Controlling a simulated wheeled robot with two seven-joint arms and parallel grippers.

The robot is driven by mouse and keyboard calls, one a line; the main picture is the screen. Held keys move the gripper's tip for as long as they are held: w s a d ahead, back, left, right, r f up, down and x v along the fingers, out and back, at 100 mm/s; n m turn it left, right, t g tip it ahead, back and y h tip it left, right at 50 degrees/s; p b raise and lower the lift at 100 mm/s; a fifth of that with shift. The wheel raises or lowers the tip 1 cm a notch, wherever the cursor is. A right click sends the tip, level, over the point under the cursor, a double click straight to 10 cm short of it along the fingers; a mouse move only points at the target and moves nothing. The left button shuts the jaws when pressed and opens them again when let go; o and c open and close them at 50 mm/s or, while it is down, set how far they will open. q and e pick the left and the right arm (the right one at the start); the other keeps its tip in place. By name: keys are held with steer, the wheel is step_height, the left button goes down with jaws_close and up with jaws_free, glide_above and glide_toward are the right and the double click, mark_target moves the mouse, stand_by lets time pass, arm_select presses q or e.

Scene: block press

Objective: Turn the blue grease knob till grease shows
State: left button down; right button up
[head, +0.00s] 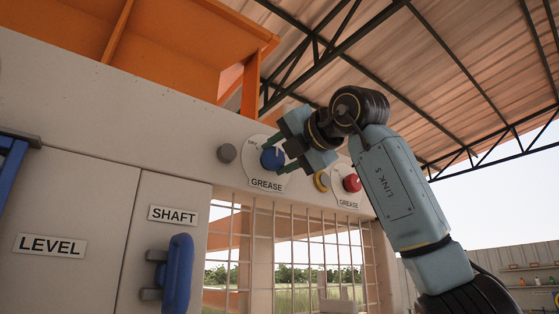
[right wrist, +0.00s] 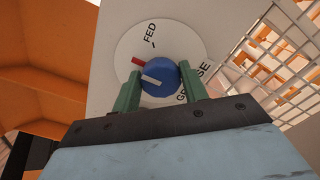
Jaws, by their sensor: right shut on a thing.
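The blue grease knob (head: 272,159) sits on a round white dial plate (head: 257,183) marked GREASE on the machine's panel. In the right wrist view the blue knob (right wrist: 159,78) has a pale pointer line and the plate (right wrist: 188,42) carries a red mark and the word FED. The pointer is apart from the red mark and from the FED tick. My right gripper (head: 277,158) has its green fingers on both sides of the knob, shut on it; they also show in the right wrist view (right wrist: 159,92). No grease is visible. My left gripper is not in view.
A wire mesh guard (head: 262,240) lies below. A blue handle (head: 178,273) sticks out under the SHAFT label (head: 173,215).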

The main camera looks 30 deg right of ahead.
steer(key=m+b, duration=0.1)
steer(key=m, duration=0.3)
steer(key=shift+f+m, duration=0.1)
steer(key=shift+m, duration=0.2)
steer(key=m+b, duration=0.1)
steer(key=m, duration=0.3)
steer(key=shift+b, duration=0.35)
steer(key=o, duration=1)
steer(key=shift+d, duration=0.1)
steer(key=shift+s+f, duration=0.1)
steer(key=s+b, duration=0.1)
steer(key=s, duration=0.3)
steer(key=s+b, duration=0.1)
steer(key=s, duration=0.4)
steer(key=s+d+b, duration=0.1)
steer(key=s, duration=0.3)
steer(key=shift+s+b, duration=0.15)
steer(key=shift+b, duration=0.2)
